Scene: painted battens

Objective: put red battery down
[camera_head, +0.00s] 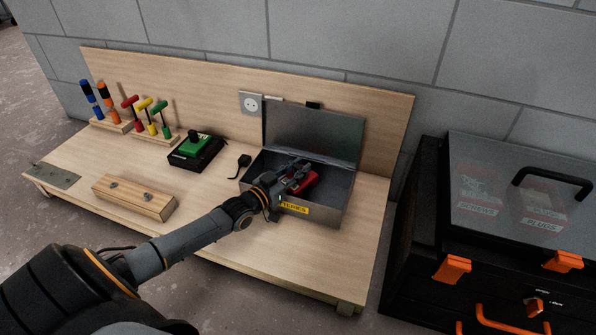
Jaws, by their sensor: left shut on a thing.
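My left gripper (297,177) reaches into an open grey metal box (323,213) with a yellow label on its front. The gripper is shut on a red battery (301,186), which is inside or just above the box's opening; I cannot tell whether it touches the bottom. The gripper hides part of the battery. The box's lid (315,132) stands up at the back. My right gripper is not in view.
A black charger with a green battery (196,148) stands left of the box on the wooden bench (215,190). A wooden block (134,198) and racks of coloured tools (152,130) are further left. A black toolbox (425,235) with orange latches stands at the right.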

